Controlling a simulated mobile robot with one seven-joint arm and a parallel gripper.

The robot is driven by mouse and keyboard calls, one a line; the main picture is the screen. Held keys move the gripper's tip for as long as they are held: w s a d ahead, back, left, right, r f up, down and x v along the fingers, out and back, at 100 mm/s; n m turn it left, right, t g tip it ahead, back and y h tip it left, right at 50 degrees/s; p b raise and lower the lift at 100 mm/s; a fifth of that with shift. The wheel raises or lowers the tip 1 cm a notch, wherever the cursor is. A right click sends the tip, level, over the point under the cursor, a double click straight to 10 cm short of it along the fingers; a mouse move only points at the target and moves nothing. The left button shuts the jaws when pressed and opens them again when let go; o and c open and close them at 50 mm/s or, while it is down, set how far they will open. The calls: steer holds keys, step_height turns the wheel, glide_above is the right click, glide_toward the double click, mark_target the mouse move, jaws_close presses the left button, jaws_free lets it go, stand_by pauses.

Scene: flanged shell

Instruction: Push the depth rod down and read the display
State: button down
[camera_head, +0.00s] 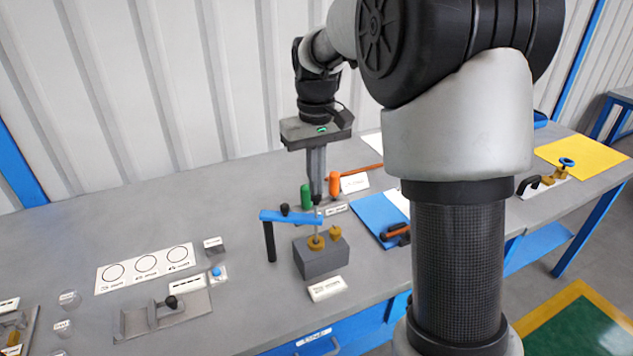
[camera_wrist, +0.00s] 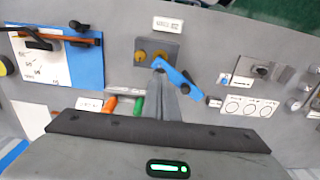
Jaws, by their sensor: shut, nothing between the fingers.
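The blue depth gauge bar (camera_head: 290,217) lies over the left brass fitting (camera_head: 316,242) on the grey block (camera_head: 322,260); a black handle-like part (camera_head: 269,242) hangs from its left end. A thin upright rod (camera_head: 317,222) rises through the bar's right end. My gripper (camera_head: 316,193) is shut, points down, and its tips are close above the rod top; I cannot tell whether they touch. In the wrist view the shut fingers (camera_wrist: 164,98) hide part of the blue bar (camera_wrist: 176,76) and the rod. I see no readable display on the gauge.
Green (camera_head: 305,197) and orange (camera_head: 334,184) handles stand close behind the gauge. A second brass fitting (camera_head: 335,233) is on the block. A white card with circles (camera_head: 146,265) and a metal fixture (camera_head: 165,313) lie left. A blue folder (camera_head: 376,215) lies right.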

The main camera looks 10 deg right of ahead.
steer(key=shift+f+b, duration=0.95)
steer(key=shift+f, duration=0.7)
steer(key=shift+r, duration=0.1)
steer(key=shift+r+p, duration=1)
steer(key=s+r+t+p, duration=0.2)
steer(key=s+r, duration=0.3)
steer(key=s, duration=0.3)
steer(key=s+r+m+t+p, duration=0.1)
steer(key=s+r+p, duration=0.1)
steer(key=s+r, duration=0.3)
steer(key=s+r+m+t+p, duration=0.1)
steer(key=s+r+t+p, duration=0.1)
steer(key=s, duration=0.9)
step_height(320, 180, up, 3)
steer(key=shift+f+t+p, duration=0.1)
steer(key=shift+t+p, duration=0.2)
steer(key=shift+p, duration=0.25)
